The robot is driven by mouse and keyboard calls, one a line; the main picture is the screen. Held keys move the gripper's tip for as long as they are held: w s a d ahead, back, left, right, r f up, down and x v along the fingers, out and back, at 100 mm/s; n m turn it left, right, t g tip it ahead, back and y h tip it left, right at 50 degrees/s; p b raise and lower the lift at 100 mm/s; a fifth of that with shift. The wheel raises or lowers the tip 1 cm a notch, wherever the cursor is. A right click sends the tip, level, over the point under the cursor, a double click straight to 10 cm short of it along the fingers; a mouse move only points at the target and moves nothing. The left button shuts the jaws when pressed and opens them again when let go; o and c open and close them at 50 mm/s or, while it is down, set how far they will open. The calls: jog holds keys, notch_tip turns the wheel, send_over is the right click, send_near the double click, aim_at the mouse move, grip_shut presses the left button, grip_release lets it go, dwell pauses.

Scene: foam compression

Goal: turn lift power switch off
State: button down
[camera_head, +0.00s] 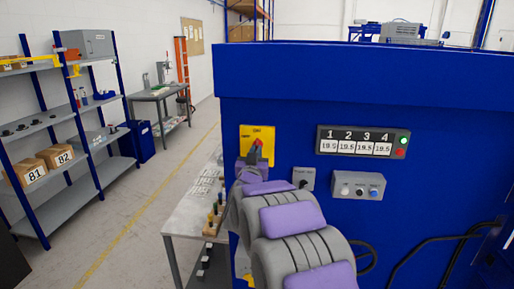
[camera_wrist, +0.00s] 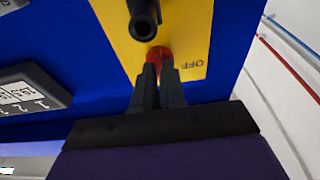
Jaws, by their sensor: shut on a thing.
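The power switch is a red rotary handle on a yellow plate (camera_head: 264,134), mounted on the blue machine (camera_head: 300,205). In the wrist view the red handle (camera_wrist: 158,54) sits between my fingertips, and the yellow plate (camera_wrist: 192,30) fills the top, with the word OFF to the right of the handle. My gripper (camera_wrist: 158,68) is shut on the red handle. In the head view my gripper (camera_head: 255,158) reaches the plate from below, and my arm hides the plate's lower part. A black cylindrical part (camera_wrist: 145,22) stands out above the handle in the wrist view.
A numbered display (camera_head: 362,141) and a grey button box (camera_head: 357,186) are on the machine to the right. A small switch (camera_head: 304,179) is beside my arm. A table (camera_head: 187,217) with small items stands left of the machine. Shelves (camera_head: 62,115) line the left wall, with open floor between.

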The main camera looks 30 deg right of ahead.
jog(key=shift+d+r+n+t+y+p, duration=0.1)
jog(key=shift+n+t+y+p, duration=0.1)
jog(key=shift+n+p, duration=0.65)
jog(key=shift+r+n+t+y+p, duration=0.1)
jog(key=shift+n+y+p, duration=0.1)
jog(key=shift+n+p, duration=0.6)
jog(key=shift+s+n+y+p, duration=0.1)
jog(key=shift+n+y+p, duration=0.2)
jog(key=shift+n+p, duration=0.8)
jog(key=shift+n, duration=0.85)
jog(key=shift+p, duration=0.35)
jog(key=n, duration=0.1)
jog(key=n+p, duration=0.1)
jog(key=n+y+p, duration=0.1)
jog(key=n, duration=0.1)
jog(key=shift+d+r, duration=0.15)
jog(key=shift+r, duration=0.1)
jog(key=shift+f+n+y, duration=0.15)
jog(key=shift+n+y, duration=0.35)
jog(key=shift+n, duration=1)
